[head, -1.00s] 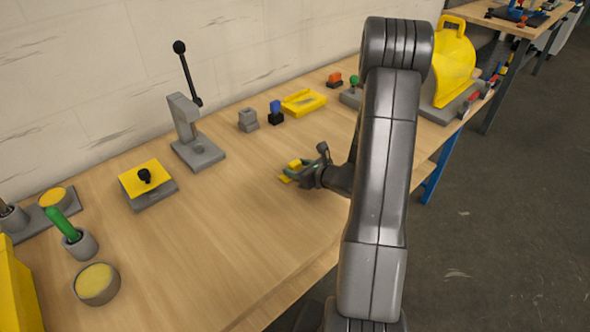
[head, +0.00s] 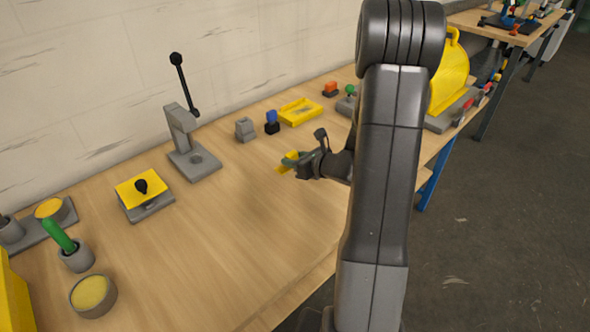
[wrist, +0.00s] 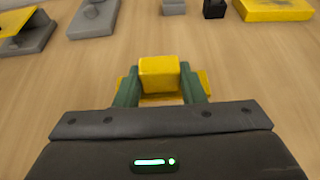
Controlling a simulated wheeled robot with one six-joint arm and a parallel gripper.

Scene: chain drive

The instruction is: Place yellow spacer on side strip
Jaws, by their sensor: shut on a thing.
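The yellow spacer (wrist: 158,76) is between the two green fingers of my gripper (wrist: 160,88) in the wrist view, a block with yellow parts showing at both sides. In the head view my gripper (head: 292,160) is shut on the yellow spacer (head: 284,168), and it appears to be above the wooden bench. The spacer's lower part is partly hidden by the fingers and gripper body. I cannot tell which thing is the side strip.
The wooden bench (head: 215,235) is clear below my gripper. Behind stand a lever press (head: 190,145), a grey block (head: 245,129), a blue-topped piece (head: 271,121) and a yellow tray (head: 300,112). A yellow-topped fixture (head: 143,192) is at left.

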